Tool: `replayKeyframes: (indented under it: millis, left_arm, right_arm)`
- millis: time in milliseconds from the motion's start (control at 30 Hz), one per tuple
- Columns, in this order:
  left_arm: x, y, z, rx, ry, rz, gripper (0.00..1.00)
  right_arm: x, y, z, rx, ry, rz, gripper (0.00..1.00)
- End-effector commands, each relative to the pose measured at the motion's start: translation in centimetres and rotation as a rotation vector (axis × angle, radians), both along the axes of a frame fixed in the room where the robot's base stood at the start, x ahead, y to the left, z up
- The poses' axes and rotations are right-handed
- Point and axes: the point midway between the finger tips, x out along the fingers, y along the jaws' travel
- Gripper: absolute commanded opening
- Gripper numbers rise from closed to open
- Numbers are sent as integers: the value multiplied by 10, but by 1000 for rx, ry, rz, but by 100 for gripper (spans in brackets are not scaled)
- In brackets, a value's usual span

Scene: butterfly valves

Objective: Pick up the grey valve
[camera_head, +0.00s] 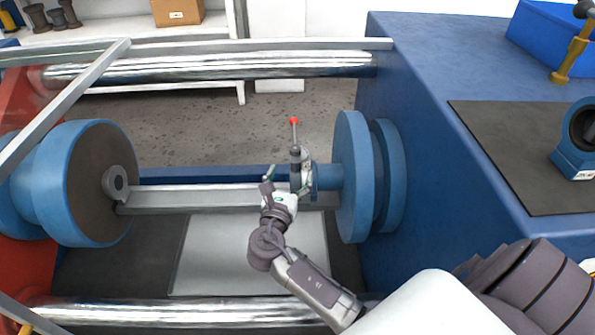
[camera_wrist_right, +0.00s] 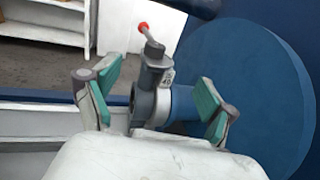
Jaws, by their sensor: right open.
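The grey valve (camera_head: 306,160) is a small upright ring body with a dark neck and a lever ending in a red knob. It sits at the end of a blue stub (camera_head: 327,177) on the right blue flange (camera_head: 352,178). It also shows in the right wrist view (camera_wrist_right: 146,98). My right gripper (camera_head: 287,183) is open, its green-padded fingers on either side of the valve. In the right wrist view, gaps show between both pads and the valve. The palm hides the valve's lower part. My left gripper is not in view.
A left blue flange (camera_head: 98,180) with a grey ring fitting (camera_head: 117,184) faces the valve across a gap. Chrome bars (camera_head: 210,66) run behind and in front. A blue machine block (camera_head: 430,60) stands right, bearing a dark mat (camera_head: 510,130) and a blue-bodied part (camera_head: 575,155).

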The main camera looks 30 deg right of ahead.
Motion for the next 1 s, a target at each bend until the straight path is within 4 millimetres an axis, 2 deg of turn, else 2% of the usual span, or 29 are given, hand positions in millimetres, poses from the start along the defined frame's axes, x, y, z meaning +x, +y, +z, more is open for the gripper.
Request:
replayKeyframes:
  millis: [100, 267, 500, 800, 1000]
  left_arm:
    - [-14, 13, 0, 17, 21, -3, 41]
    - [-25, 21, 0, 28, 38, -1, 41]
    - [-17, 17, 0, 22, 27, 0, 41]
    - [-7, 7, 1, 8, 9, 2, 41]
    - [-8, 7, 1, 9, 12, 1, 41]
  right_arm:
    - [18, -20, 1, -1, -3, -2, 84]
    - [37, -39, 0, 1, -2, -2, 84]
    - [49, -51, 0, 3, -1, -2, 84]
    - [80, -79, -2, 3, -1, -1, 84]
    - [84, -83, -2, 4, -2, -1, 84]
